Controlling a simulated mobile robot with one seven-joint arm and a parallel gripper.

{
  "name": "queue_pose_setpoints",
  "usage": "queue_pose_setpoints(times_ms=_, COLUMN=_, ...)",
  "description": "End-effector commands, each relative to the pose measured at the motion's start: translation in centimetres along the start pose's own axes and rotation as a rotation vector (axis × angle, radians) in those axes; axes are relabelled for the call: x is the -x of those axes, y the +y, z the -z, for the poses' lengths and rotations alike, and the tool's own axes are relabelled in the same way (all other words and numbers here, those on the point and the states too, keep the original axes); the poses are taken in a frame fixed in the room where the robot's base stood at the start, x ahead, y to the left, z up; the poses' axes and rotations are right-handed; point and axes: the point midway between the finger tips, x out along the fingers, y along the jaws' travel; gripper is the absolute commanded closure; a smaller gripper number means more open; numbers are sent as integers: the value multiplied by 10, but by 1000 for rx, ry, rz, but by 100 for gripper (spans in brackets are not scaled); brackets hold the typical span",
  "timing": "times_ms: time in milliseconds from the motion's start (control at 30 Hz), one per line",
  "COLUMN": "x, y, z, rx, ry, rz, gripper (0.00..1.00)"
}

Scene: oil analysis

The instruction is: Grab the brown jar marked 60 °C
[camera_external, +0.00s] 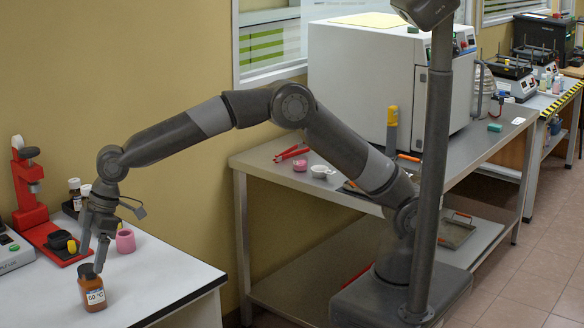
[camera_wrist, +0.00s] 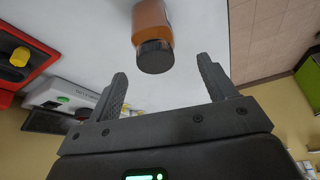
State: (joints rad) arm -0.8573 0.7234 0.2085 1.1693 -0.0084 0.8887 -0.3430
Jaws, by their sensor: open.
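The brown jar marked 60 °C (camera_external: 93,293) stands upright on the white table (camera_external: 165,275), near its front edge in the external view. It has a dark cap and a white label. My gripper (camera_external: 90,257) is open and empty, just above and behind the jar, pointing down. In the wrist view the jar (camera_wrist: 152,22) shows beyond the open fingers (camera_wrist: 160,75), with its dark cap facing me between the fingertip directions. The cap looks apart from both fingers.
A red press (camera_external: 30,190) stands at the back left with a dark cup at its base. A grey device (camera_external: 12,252) is at the left edge. The table right of the jar is clear.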

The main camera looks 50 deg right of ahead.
Motion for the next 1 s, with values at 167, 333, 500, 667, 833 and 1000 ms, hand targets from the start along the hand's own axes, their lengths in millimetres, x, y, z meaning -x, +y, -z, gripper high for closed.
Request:
queue_pose_setpoints(times_ms=167, x=-19, y=1, z=0, rx=-1, ry=0, rz=-1, gripper=23)
queue_pose_setpoints(times_ms=333, x=-36, y=4, z=-2, rx=0, ry=-2, rz=0, gripper=23)
queue_pose_setpoints(times_ms=500, x=-62, y=5, z=-2, rx=0, ry=-2, rz=0, gripper=23)
queue_pose_setpoints(times_ms=667, x=-69, y=6, z=-1, rx=0, ry=1, rz=-1, gripper=23)
queue_pose_setpoints(times_ms=833, x=-68, y=6, z=-1, rx=-1, ry=1, rz=-1, gripper=26)
queue_pose_setpoints(times_ms=1000, x=-68, y=6, z=-1, rx=-1, ry=0, rz=-1, gripper=40)
